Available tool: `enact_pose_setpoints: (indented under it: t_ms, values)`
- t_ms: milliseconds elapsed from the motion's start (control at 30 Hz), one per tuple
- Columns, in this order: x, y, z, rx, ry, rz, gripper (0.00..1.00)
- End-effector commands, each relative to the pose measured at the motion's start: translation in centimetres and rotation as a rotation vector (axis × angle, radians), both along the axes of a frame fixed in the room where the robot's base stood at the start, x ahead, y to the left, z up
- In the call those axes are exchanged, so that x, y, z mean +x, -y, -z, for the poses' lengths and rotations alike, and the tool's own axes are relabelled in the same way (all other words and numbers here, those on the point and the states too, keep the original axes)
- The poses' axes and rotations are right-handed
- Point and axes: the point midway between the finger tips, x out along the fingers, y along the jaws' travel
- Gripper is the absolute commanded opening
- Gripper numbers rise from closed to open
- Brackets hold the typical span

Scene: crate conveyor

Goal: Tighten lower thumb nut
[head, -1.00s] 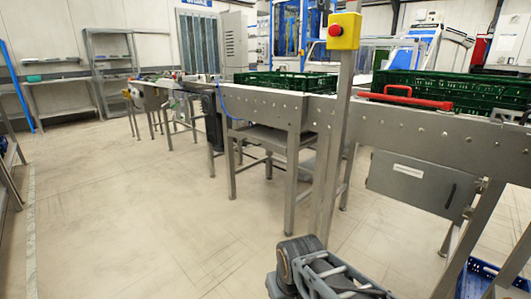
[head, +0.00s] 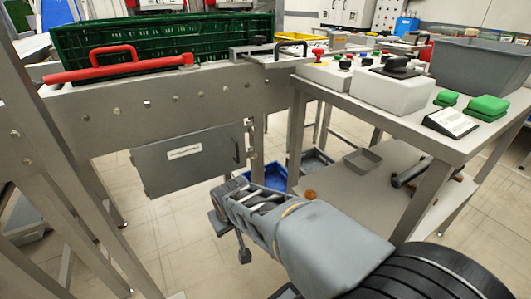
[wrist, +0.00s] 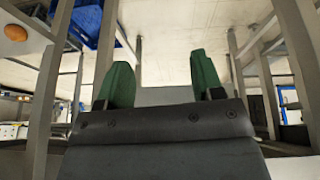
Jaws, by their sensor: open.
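I cannot make out a lower thumb nut for certain in either view. A small metal bracket (head: 253,150) sits at the right end of the grey panel box (head: 188,160) under the conveyor in the head view; its details are too small to tell. A dark knob (head: 259,39) stands on the conveyor's end. My gripper (wrist: 162,82) shows in the wrist view with two green fingers wide apart and nothing between them. In the head view my arm is folded in front of the conveyor, and the fingers cannot be made out there.
The conveyor (head: 170,108) carries a green crate (head: 190,38) and a red handled bar (head: 120,68). At the right, a table (head: 395,122) holds a white control box (head: 390,92), green blocks (head: 487,105) and a grey bin (head: 485,68). A blue bin (head: 272,176) stands below.

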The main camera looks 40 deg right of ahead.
Motion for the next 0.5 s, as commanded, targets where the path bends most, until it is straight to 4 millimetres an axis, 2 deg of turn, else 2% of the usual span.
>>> enact_pose_setpoints:
  t_ms: [100,233,400,500]
  values:
    - [3.9,4.7,0.7,-0.061,0.155,0.077,0.61]
    - [7.5,10.6,1.4,-0.118,0.369,0.136,0.61]
    - [9.6,16.4,2.0,-0.112,0.642,0.151,0.61]
    - [9.6,18.6,2.3,-0.080,0.786,0.148,0.61]
